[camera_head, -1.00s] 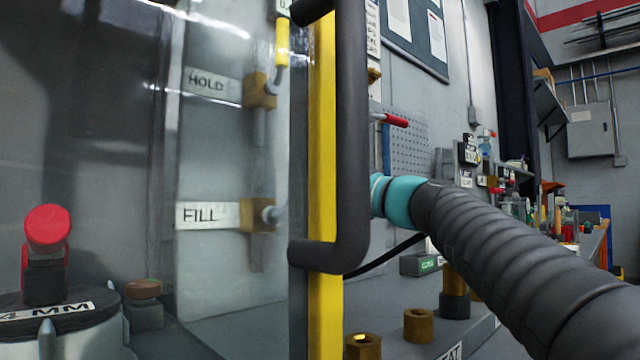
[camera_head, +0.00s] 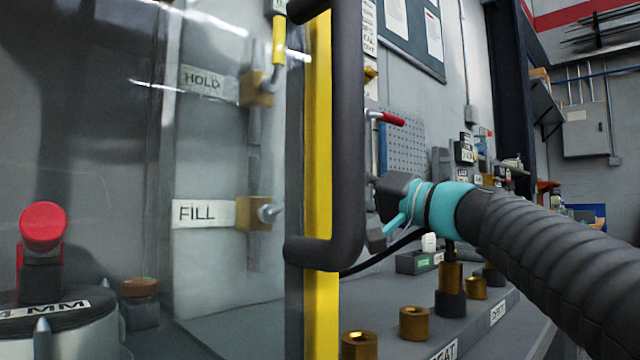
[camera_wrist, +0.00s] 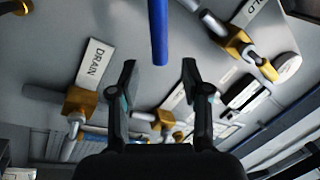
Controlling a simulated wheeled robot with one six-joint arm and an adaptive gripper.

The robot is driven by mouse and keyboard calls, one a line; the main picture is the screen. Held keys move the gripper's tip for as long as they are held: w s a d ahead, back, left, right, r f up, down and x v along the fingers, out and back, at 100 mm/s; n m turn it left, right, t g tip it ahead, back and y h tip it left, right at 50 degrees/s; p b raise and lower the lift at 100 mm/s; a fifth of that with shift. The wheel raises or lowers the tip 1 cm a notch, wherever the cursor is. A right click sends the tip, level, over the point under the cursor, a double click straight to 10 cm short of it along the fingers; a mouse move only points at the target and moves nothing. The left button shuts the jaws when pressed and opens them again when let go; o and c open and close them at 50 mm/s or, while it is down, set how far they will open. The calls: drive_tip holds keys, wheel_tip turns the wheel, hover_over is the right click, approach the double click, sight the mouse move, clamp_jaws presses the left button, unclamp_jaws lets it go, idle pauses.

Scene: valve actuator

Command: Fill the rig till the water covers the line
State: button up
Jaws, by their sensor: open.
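Behind a clear panel in the head view, a FILL label (camera_head: 197,213) sits beside a brass valve (camera_head: 253,213). A HOLD label (camera_head: 205,82) and a second brass valve (camera_head: 257,88) are above it. My gripper (camera_head: 388,212) is right of the panel's black handle. In the wrist view, my gripper (camera_wrist: 159,75) is open and empty. A blue bar (camera_wrist: 158,30) ends near its fingertips, between them in the picture; contact cannot be told. A DRAIN label (camera_wrist: 95,62) and brass valve (camera_wrist: 80,103) are left. Water and line cannot be made out.
The black handle (camera_head: 349,150) and yellow-edged frame (camera_head: 319,180) stand between the clear panel and my arm. Several brass fittings (camera_head: 414,323) stand on the bench below my gripper. A red-handled lever (camera_head: 392,118) is above it. A red knob (camera_head: 43,227) is at left.

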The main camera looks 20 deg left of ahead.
drive_tip(key=v, duration=0.5)
